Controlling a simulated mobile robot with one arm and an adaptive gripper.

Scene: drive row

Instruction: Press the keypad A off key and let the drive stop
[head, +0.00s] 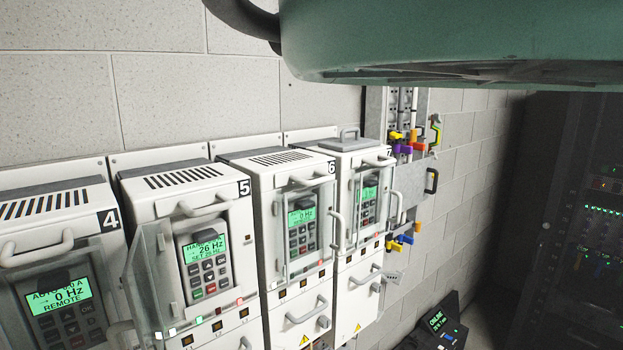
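Drive 5 (181,203) is a white cabinet at the left centre of the head view. Its clear cover (152,285) appears swung out to the left. Its keypad (207,265) is uncovered; the lit green screen (204,248) reads 26 Hz, with "SET 26 Hz" below and a partly hidden line starting "HA". Dark keys sit under the screen, with a small red key (211,288) in the bottom row. No letter A is legible on any keypad, so I cannot tell by label which is keypad A. My gripper is not in view.
Drive 4 (58,209) at left reads 0 Hz, REMOTE. Drive 6 (291,173) also seems to read 0 Hz behind a clear cover. Drive 7 (345,146) stands beyond. Handles stick out from the fronts. A dark rack (585,215) is at right. A large green body overhangs the upper right.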

